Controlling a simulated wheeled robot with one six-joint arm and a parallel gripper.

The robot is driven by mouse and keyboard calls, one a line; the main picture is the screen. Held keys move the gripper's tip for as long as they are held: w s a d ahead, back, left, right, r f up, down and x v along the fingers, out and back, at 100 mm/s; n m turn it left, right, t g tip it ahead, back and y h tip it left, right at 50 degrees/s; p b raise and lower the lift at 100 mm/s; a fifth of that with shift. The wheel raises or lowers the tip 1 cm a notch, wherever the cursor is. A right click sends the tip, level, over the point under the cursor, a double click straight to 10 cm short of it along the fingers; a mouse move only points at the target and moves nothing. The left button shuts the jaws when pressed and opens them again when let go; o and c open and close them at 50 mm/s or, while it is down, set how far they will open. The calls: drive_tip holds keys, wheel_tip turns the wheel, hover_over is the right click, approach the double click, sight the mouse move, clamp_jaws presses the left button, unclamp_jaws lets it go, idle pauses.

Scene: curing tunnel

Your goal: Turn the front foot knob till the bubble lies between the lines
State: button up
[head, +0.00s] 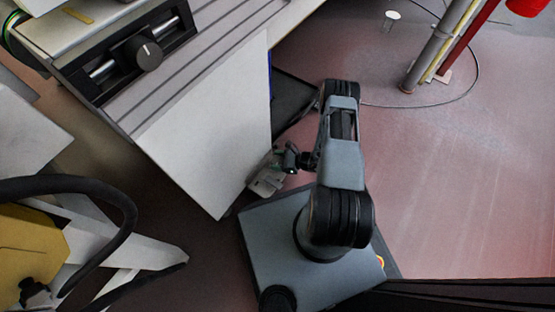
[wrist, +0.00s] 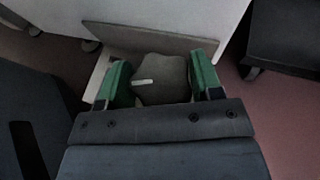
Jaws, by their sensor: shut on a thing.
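A grey plate (wrist: 150,40) lies just beyond the knob, at the foot of a white panel. In the head view my gripper (head: 268,175) is low beside the bottom corner of the white cabinet (head: 215,130); the knob cannot be made out there. No bubble or level lines can be made out in either view.
A black dial with a white pointer (head: 149,54) sits on the cabinet's top rail. A yellow machine (head: 28,245) with a black hose stands lower left. A post (head: 430,55) and a cable loop are at upper right. The reddish floor (head: 450,170) at right is clear.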

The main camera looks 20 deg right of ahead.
drive_tip(key=shift+m+t+h+p, duration=0.3)
drive_tip(key=shift+m+t+h, duration=0.5)
drive_tip(key=shift+m+t, duration=0.25)
drive_tip(key=o, duration=0.9)
